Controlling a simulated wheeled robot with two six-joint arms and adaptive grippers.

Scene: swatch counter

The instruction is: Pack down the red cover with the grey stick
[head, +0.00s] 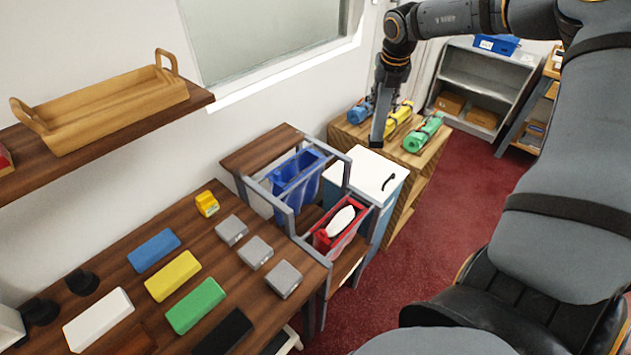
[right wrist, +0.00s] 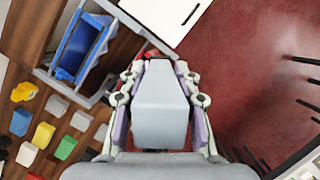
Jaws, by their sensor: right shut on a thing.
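The red cover (head: 325,238) lines a bin in the metal frame beside the counter, with a white piece lying in its opening. My right gripper (head: 388,92) is shut on the grey stick (head: 378,128), which points down. The stick is in the air, above and beyond the bin, near the white-lidded box. In the right wrist view the stick (right wrist: 160,105) sits between both fingers and hides most of the red cover; only a little red (right wrist: 151,53) shows past its far end. My left gripper is in neither view.
A blue-lined bin (head: 296,182) stands beside the red one. The white-lidded box (head: 365,178) and a wooden stand with blue, yellow and green rolls (head: 424,132) lie behind. The counter holds coloured swatches (head: 173,276) and grey blocks. A shelf bears a wooden tray (head: 110,112).

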